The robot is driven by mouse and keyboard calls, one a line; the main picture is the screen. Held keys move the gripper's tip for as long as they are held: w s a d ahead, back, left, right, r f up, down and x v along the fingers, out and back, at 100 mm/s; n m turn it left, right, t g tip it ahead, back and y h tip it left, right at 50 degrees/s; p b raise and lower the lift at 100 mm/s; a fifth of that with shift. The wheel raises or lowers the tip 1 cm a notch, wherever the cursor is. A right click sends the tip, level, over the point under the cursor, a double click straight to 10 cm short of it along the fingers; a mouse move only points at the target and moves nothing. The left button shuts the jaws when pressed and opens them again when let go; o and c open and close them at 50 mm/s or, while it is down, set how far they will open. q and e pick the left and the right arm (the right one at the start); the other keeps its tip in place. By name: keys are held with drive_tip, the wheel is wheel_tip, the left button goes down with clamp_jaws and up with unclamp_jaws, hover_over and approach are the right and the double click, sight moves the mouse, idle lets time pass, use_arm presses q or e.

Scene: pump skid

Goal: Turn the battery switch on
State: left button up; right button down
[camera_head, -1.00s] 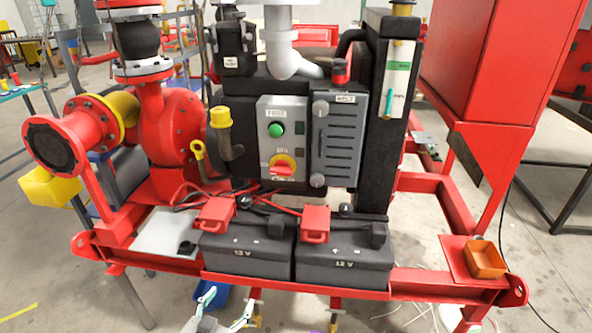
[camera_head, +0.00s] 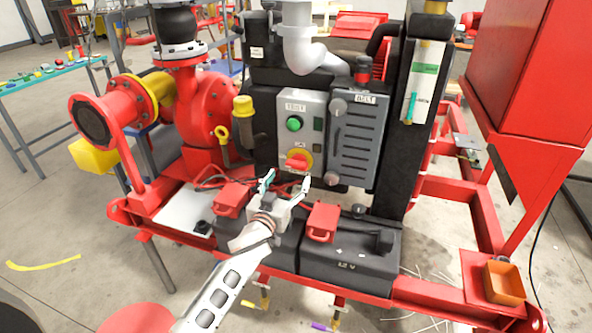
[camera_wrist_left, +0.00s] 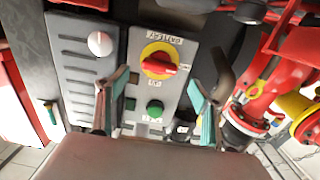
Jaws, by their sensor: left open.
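The battery switch (camera_head: 298,161) is a red handle on a yellow disc, low on a grey control panel (camera_head: 308,108). It also shows in the left wrist view (camera_wrist_left: 159,65), upside down, with the red handle lying roughly sideways. A green button (camera_head: 294,123) sits above the switch in the head view. My left gripper (camera_head: 287,183) is open and empty, just in front of and below the switch. In the left wrist view its two fingers (camera_wrist_left: 152,108) stand apart on either side of the panel, with the switch between and beyond them. My right gripper is not in view.
Two black batteries (camera_head: 350,262) with red terminal covers sit below the panel. A grey vented cover (camera_head: 355,140) is right of the switch. A red pump (camera_head: 205,110) and a yellow-capped pipe (camera_head: 244,107) are to the left. An orange bin (camera_head: 503,283) is at right.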

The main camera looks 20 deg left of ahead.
sight(295, 168)
use_arm(q)
drive_tip(key=shift+w+d, duration=0.15)
drive_tip(key=shift+w, duration=2.65)
drive_tip(key=c, duration=1.1)
